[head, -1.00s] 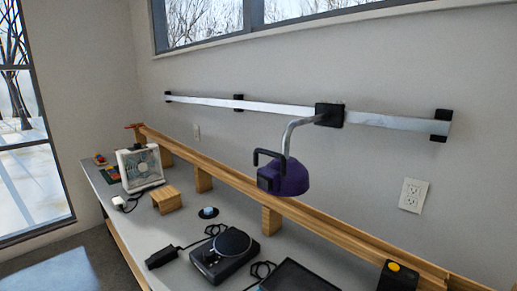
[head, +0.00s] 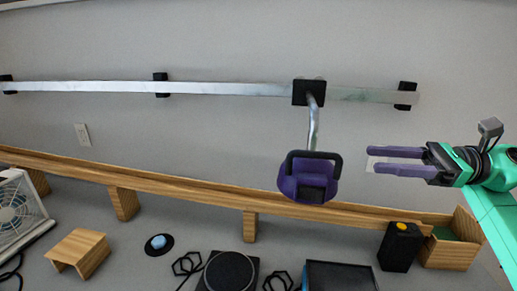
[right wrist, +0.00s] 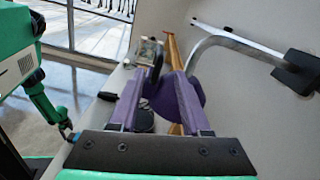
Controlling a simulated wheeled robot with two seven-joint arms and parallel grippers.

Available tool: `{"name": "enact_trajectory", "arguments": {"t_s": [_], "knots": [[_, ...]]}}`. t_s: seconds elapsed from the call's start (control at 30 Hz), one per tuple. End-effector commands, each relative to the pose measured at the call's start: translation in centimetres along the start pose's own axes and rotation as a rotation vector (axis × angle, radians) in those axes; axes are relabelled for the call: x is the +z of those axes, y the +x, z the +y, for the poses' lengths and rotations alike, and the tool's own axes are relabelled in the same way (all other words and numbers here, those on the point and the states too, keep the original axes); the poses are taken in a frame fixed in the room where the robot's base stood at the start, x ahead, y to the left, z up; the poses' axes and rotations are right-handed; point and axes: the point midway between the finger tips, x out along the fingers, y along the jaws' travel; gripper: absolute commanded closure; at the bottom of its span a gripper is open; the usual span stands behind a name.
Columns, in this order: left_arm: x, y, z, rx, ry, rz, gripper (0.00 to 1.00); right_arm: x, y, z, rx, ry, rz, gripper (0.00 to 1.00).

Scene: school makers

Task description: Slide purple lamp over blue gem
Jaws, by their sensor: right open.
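The purple lamp (head: 296,187) hangs by a curved metal arm from a black slider (head: 308,92) on the silver wall rail (head: 225,88). A black handle (head: 318,156) is on the lamp's front. The blue gem (head: 158,242) sits on a black round base on the bench, left of the lamp. My right gripper (head: 395,160) is open and empty, to the right of the lamp and apart from it. In the right wrist view the purple lamp (right wrist: 188,98) shows beyond and between the fingers, partly hidden by them.
A wooden ledge (head: 180,186) runs along the wall behind the bench. On the bench are a wooden stand (head: 78,252), a fan (head: 18,212), a round-topped device (head: 230,271), a black tray (head: 340,276) and a black box with a yellow button (head: 400,245).

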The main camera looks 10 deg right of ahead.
Motion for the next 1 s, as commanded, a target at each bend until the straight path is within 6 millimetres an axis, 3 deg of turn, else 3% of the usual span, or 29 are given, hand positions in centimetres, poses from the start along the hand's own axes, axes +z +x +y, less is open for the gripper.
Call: {"name": "enact_trajectory", "arguments": {"t_s": [0.17,0.33,0.6,0.73,0.97,1.0], "knots": [[-0.2,-1.0,0.7,0.010,-0.002,0.001,0.07,0.4,2.0,0.1,0.006,-0.006,0.004,0.53],[-0.5,-2.9,2.4,0.034,-0.004,0.003,0.07,0.7,6.4,0.1,0.007,-0.004,0.001,0.53],[-0.5,-6.0,1.1,0.018,-0.003,-0.001,0.07,0.6,12.9,0.0,0.004,-0.002,0.000,0.53],[-0.5,-6.4,0.8,0.014,-0.005,-0.002,0.07,0.3,14.3,0.0,0.002,-0.003,0.001,0.53],[-0.5,-6.2,0.9,0.015,-0.006,-0.002,0.07,0.0,14.5,0.1,0.001,-0.004,0.002,0.53],[-0.5,-6.2,0.9,0.015,-0.006,-0.001,0.07,0.0,14.5,0.1,0.001,-0.004,0.002,0.57]]}}
